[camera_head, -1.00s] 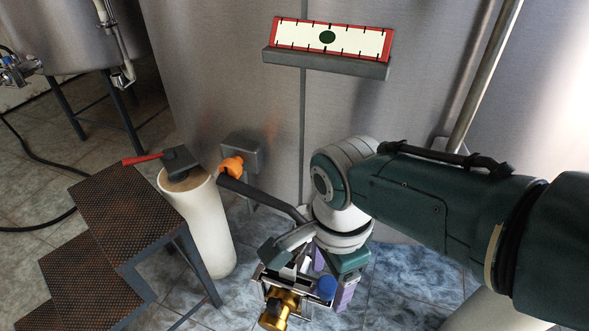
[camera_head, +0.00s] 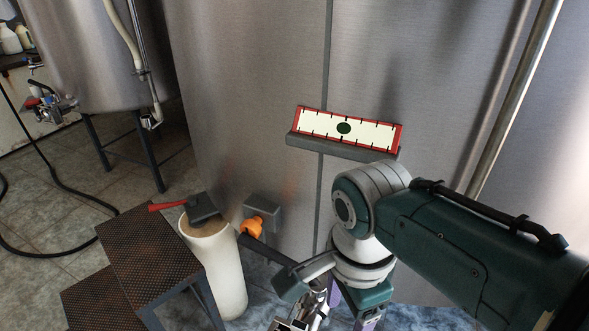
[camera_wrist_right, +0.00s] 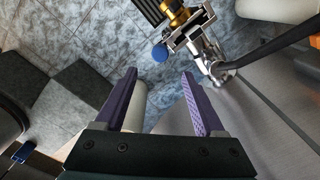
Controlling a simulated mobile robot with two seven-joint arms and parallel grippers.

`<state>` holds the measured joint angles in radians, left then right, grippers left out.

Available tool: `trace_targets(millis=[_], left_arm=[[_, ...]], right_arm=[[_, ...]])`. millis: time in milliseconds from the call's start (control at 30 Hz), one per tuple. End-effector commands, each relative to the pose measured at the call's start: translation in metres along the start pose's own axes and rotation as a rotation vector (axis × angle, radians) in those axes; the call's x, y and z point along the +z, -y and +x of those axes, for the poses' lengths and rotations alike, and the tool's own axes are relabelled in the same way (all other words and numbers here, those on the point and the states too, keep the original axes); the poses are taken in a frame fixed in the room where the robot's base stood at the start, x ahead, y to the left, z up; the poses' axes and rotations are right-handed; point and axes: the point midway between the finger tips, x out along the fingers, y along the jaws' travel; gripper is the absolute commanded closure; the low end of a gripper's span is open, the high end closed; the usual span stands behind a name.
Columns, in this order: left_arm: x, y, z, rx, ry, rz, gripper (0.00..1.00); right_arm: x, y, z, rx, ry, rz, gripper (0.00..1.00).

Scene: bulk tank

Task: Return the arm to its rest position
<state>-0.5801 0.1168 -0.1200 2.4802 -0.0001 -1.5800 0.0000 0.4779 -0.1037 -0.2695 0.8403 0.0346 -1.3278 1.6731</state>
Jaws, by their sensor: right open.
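My right arm (camera_head: 470,235) comes in from the right in the head view and bends down in front of the steel tank. Its gripper is partly cut off by the bottom edge, with purple fingers showing. In the right wrist view my right gripper (camera_wrist_right: 160,72) is open, its purple fingers apart with nothing between them. A brass and silver valve (camera_wrist_right: 180,16) with a blue knob (camera_wrist_right: 160,53) lies beyond the fingertips, apart from them. My left gripper is not in view.
A red-framed gauge plate (camera_head: 347,129) sits on a grey ledge on the tank. A grey box (camera_head: 263,211) with an orange piece (camera_head: 251,228) is lower down. A white post (camera_head: 215,265) carries a red-handled hammer (camera_head: 203,207). Brown steps (camera_head: 150,250) stand at left.

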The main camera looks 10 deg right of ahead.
Motion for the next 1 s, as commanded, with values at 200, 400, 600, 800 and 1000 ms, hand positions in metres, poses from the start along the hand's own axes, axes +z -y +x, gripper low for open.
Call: trace_targets(millis=[200, 400, 600, 800, 1000], left_arm=[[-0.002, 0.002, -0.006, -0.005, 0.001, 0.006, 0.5], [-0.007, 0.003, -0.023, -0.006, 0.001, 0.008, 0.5], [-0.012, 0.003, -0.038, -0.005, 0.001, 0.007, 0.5], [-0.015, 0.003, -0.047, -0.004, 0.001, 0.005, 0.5], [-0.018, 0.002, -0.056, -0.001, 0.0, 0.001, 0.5]], right_arm=[[-0.001, -0.01, -0.004, -0.023, 0.011, -0.106, 0.29], [-0.01, -0.05, -0.029, -0.105, 0.004, -0.49, 0.29], [-0.027, -0.101, -0.077, -0.178, -0.078, -0.929, 0.29], [-0.037, -0.141, -0.127, -0.208, -0.173, -1.264, 0.29], [-0.043, -0.173, -0.177, -0.213, -0.266, -1.542, 0.29]])
